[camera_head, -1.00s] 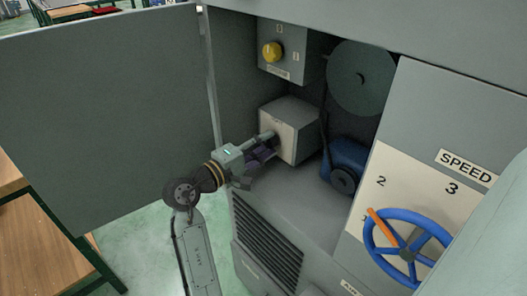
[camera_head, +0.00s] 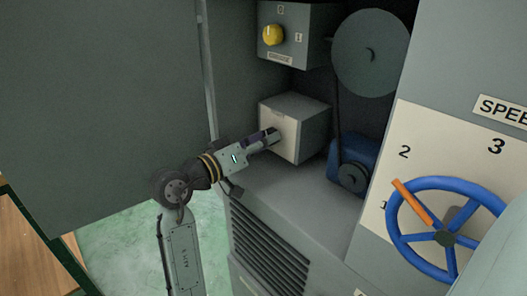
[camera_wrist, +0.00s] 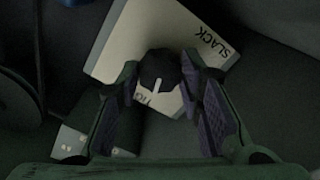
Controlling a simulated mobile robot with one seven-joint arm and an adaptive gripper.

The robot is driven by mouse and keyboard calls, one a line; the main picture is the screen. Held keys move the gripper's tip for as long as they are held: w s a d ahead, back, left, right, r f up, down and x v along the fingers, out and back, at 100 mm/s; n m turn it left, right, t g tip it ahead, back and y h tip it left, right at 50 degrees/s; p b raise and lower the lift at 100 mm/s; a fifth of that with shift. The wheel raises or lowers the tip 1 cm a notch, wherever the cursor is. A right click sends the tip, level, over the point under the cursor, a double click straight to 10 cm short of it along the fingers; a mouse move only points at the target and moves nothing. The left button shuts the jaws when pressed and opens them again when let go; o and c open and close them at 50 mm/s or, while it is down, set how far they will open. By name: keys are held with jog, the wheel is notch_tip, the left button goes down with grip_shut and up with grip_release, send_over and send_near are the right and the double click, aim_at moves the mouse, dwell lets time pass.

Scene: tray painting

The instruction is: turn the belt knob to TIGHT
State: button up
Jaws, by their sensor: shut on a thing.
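The belt knob (camera_wrist: 158,70) is dark and round with a white pointer line, on a pale plate (camera_wrist: 118,48) in the wrist view. The plate reads SLACK, upside down, at the upper right. Another label below the knob is partly hidden; only a few letters show. The pointer line points down the picture, toward those letters. My gripper (camera_wrist: 161,76) has its two fingers on either side of the knob, shut on it. In the head view my gripper (camera_head: 271,137) reaches the plate on the grey box (camera_head: 312,133) and hides the knob.
A box with a yellow knob (camera_head: 273,35) sits above. A blue motor (camera_head: 345,150), a pulley and a large disc (camera_head: 371,52) are to the right. The open cabinet door (camera_head: 100,100) stands left. A blue handwheel (camera_head: 449,181) is at right.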

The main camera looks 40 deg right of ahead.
jog(key=shift+m+b, duration=1.45)
jog(key=shift+m, duration=0.35)
jog(key=o, duration=1.2)
jog(key=shift+c, duration=0.2)
jog(key=shift+a, duration=0.1)
jog(key=a, duration=1.1)
jog(key=shift+s+a, duration=0.4)
jog(key=shift+s, duration=0.05)
jog(key=shift+s, duration=0.1)
